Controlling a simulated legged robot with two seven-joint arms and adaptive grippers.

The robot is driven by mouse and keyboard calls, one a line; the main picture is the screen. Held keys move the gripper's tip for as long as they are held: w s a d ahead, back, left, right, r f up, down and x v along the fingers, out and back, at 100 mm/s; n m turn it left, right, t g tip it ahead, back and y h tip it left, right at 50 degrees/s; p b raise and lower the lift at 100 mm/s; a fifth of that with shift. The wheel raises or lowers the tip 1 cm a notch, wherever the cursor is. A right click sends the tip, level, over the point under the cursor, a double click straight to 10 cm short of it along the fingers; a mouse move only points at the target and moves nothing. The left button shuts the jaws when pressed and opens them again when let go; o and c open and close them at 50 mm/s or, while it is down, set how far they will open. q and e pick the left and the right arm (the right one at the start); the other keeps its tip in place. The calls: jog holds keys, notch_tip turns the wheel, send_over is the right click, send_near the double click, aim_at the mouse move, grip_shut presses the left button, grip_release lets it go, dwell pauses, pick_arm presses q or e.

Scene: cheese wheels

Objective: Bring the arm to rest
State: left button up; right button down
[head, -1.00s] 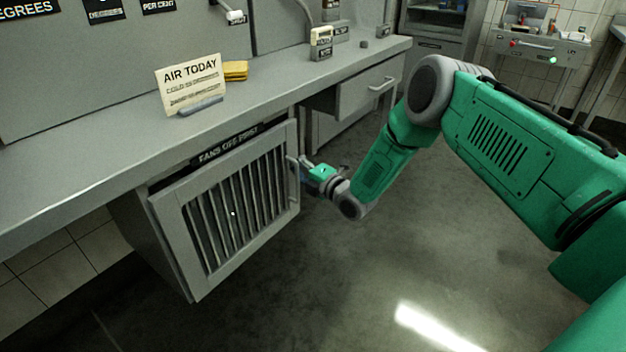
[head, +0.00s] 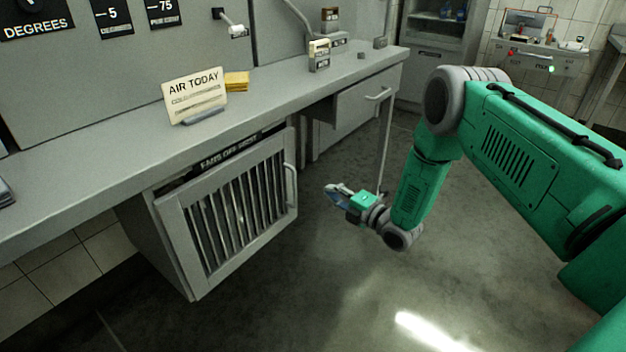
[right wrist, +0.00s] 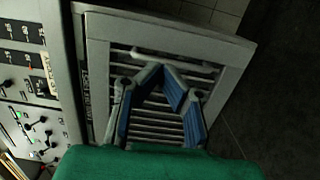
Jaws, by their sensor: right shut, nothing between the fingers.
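My right arm comes in from the right in the head view, and its right gripper (head: 338,194) hangs above the floor, to the right of the slatted door (head: 232,218) under the counter. The gripper is shut and empty, clear of the door's handle (head: 290,184). In the right wrist view the blue-padded fingers (right wrist: 160,75) meet at their tips in front of the slatted door (right wrist: 225,55). The door stands a little ajar from its cabinet. My left gripper is not in view.
A grey counter (head: 130,155) runs along the left, carrying an "AIR TODAY" card (head: 195,95), a yellow pad (head: 237,81) and a small device (head: 319,55). A drawer (head: 365,105) sits under its far end. The floor (head: 300,290) below the arm is clear.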

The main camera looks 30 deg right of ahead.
jog(key=s+a+f+m+g+h+p, duration=0.1)
jog(key=s+a+f+m+g+p, duration=0.1)
jog(key=s+a+f+m+g, duration=0.55)
jog(key=s+a+f+m+g+h+p, duration=0.15)
jog(key=s+a+m, duration=0.3)
jog(key=s, duration=0.65)
jog(key=s+m+g+h, duration=0.1)
jog(key=s+m+g, duration=0.2)
jog(key=s, duration=0.8)
jog(key=s+d+r+m+g+h+p, duration=0.1)
jog(key=s+m+g, duration=0.3)
jog(key=s, duration=0.7)
jog(key=shift+s+m+g+h, duration=0.15)
jog(key=shift+m+g+h, duration=0.2)
jog(key=shift+m, duration=0.45)
